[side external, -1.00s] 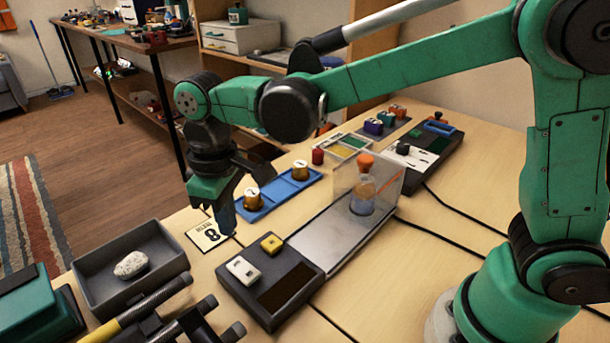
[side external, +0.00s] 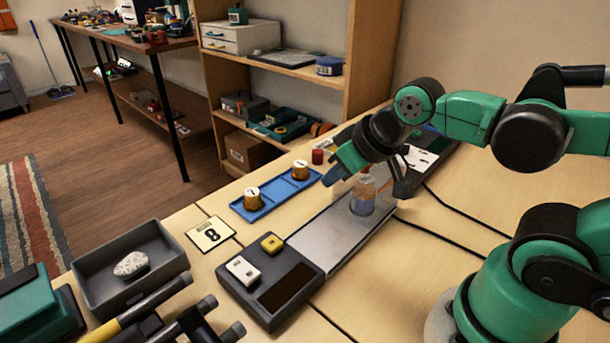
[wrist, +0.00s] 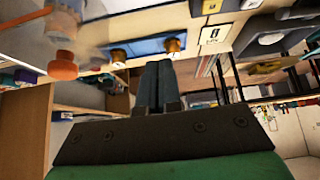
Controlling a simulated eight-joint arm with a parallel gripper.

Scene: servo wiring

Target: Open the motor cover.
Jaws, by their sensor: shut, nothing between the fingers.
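No part is clearly marked as the motor cover. A clear box-like cover stands on the long grey plate (side external: 335,232), around a bottle-like body (side external: 363,198). Its upper part is mostly hidden behind my gripper in the side view. My gripper (side external: 334,176) is shut and empty, up at the left of the clear cover's top; I cannot tell whether it touches. In the wrist view my shut fingers (wrist: 156,84) point at the table, with an orange knob (wrist: 62,66) apart from them to the left.
A dark box (side external: 270,285) with white and yellow blocks is at the plate's near end. A blue tray (side external: 275,198) with two brass pieces lies left of the plate. A number card (side external: 210,233) and a grey bin (side external: 165,245) with a stone are further left.

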